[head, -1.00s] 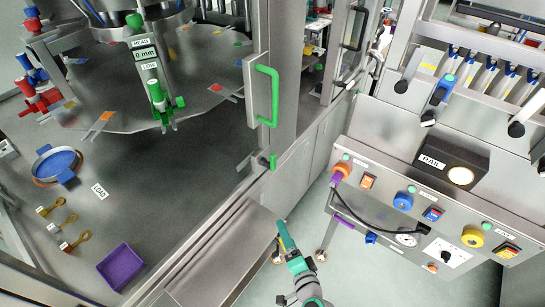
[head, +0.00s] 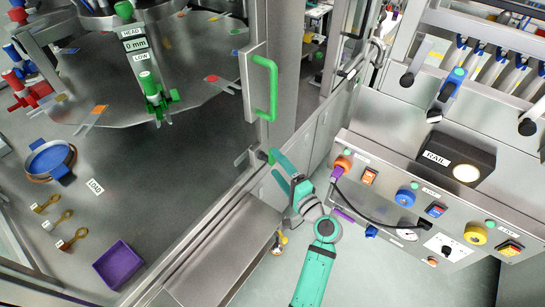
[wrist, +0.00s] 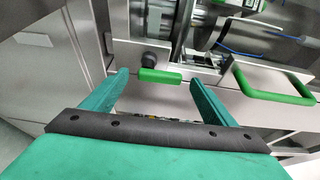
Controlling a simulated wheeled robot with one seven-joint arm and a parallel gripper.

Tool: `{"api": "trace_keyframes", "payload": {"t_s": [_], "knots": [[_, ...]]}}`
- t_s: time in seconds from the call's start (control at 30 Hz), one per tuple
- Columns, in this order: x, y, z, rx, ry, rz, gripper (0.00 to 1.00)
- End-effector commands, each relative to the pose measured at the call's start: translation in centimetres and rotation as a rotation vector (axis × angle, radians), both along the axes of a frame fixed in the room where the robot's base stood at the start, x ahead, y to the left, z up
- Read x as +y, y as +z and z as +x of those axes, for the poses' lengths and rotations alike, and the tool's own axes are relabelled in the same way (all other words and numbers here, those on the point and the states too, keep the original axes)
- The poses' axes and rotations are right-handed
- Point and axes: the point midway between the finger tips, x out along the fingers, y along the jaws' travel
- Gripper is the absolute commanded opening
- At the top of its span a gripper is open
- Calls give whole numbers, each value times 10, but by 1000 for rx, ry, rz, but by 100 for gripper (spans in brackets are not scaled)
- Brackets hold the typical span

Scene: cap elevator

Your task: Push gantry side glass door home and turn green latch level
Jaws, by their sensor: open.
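The gantry side door's green handle (head: 264,88) stands upright on its metal frame (head: 252,62) in the head view; I cannot tell whether the door is fully closed. The small green latch (head: 271,157) is below the handle, partly behind my fingertips. In the wrist view, the latch (wrist: 160,76) with its dark pivot lies roughly parallel to the handle (wrist: 270,95), so it looks upright rather than level. My gripper (head: 281,168) is open and empty at the latch. In the wrist view, the latch appears between and just beyond my fingertips (wrist: 160,84); contact is not clear.
A metal ledge (head: 225,255) runs below the door. A control panel (head: 420,200) with buttons and a black cable stands close to the right of my arm. The RAIL box (head: 455,158) sits above it. Inside the gantry are a purple tray (head: 119,264) and a turntable.

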Motion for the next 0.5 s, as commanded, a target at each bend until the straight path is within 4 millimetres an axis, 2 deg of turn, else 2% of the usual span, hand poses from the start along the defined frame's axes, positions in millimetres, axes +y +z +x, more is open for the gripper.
{"api": "trace_keyframes", "payload": {"t_s": [0.2,0.5], "knots": [[13,1,28,-1,-6,1,80],[19,0,41,0,-10,0,80]]}}
